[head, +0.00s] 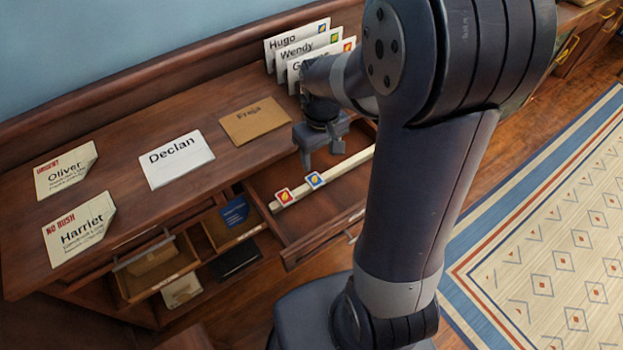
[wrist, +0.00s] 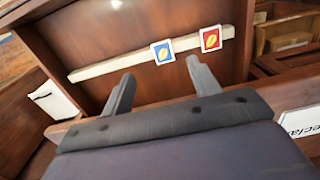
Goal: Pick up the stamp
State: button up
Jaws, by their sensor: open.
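Two small square stamps sit on a cream strip (head: 349,163) across an open drawer. One is red with a yellow mark (head: 284,197); the other is blue with a yellow mark (head: 315,180). In the wrist view the blue stamp (wrist: 162,52) is just beyond the space between my fingertips, and the red stamp (wrist: 210,39) is to its right, past the right finger. My gripper (head: 322,156) is open and empty, above the drawer's back edge close to the strip. No finger visibly touches a stamp.
Envelopes marked Declan (head: 176,158) and Freja (head: 256,122) lie on the wooden desktop, with Oliver (head: 66,170) and Harriet (head: 79,229) notes at left. Stamped envelopes, including Wendy (head: 308,56), stand behind my arm. Smaller open drawers (head: 157,264) lie left of the stamp drawer.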

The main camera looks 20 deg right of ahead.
send_over(318, 183)
jog(key=f, duration=0.5)
jog(key=shift+s, duration=0.35)
jog(key=shift+w+f+b, duration=0.15)
jog(key=shift+f, duration=1.15)
jog(key=shift+w+f+b, duration=0.15)
jog(key=shift+f, duration=1.1)
jog(key=shift+f, duration=0.1)
jog(key=shift+c, duration=0.5)
jog(key=c, duration=0.9)
jog(key=shift+c, duration=0.3)
